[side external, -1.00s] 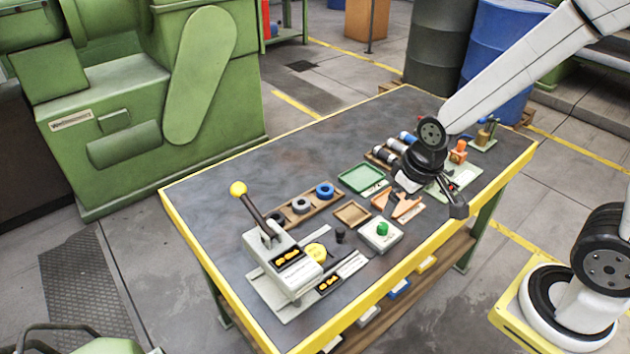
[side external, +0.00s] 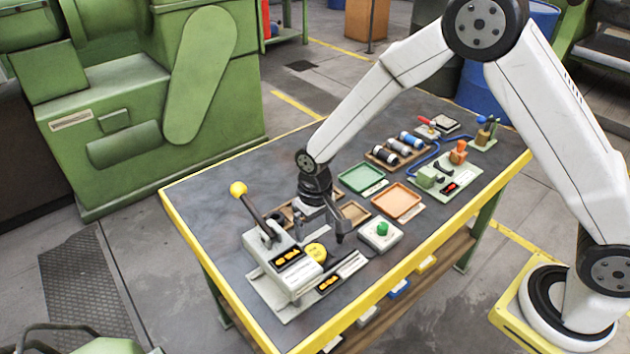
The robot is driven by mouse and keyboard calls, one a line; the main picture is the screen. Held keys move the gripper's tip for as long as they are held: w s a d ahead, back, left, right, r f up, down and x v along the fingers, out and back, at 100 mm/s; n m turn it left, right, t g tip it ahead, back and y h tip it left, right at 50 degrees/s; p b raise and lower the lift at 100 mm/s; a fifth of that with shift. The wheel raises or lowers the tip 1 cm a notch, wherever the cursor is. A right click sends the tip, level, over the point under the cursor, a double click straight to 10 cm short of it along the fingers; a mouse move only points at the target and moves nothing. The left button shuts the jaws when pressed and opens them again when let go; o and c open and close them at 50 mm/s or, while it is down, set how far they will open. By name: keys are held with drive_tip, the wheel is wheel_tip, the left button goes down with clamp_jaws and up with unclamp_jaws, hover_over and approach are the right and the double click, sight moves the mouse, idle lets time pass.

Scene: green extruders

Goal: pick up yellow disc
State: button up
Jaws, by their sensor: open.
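The yellow disc (side external: 315,251) lies beside the grey lever press (side external: 284,262), just right of its body. The press partly hides its left side. My gripper (side external: 323,229) points down over the table, just behind and above the disc in the picture. It is open, with nothing seen between its fingers. One finger shows at the right; the other is harder to make out against the tray behind. I cannot tell the exact height of the fingertips above the table.
The press lever with its yellow knob (side external: 238,188) rises left of my gripper. A box with a green button (side external: 381,233) stands to the right. Green (side external: 361,177) and orange (side external: 397,201) trays lie farther right. The table's back left is clear.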

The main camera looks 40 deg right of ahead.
sight(315, 252)
drive_tip(key=shift+f, duration=1.4)
drive_tip(key=shift+s+a+f, duration=0.15)
drive_tip(key=shift+f, duration=2.4)
drive_tip(key=c, duration=1.3)
drive_tip(key=shift+r, duration=0.15)
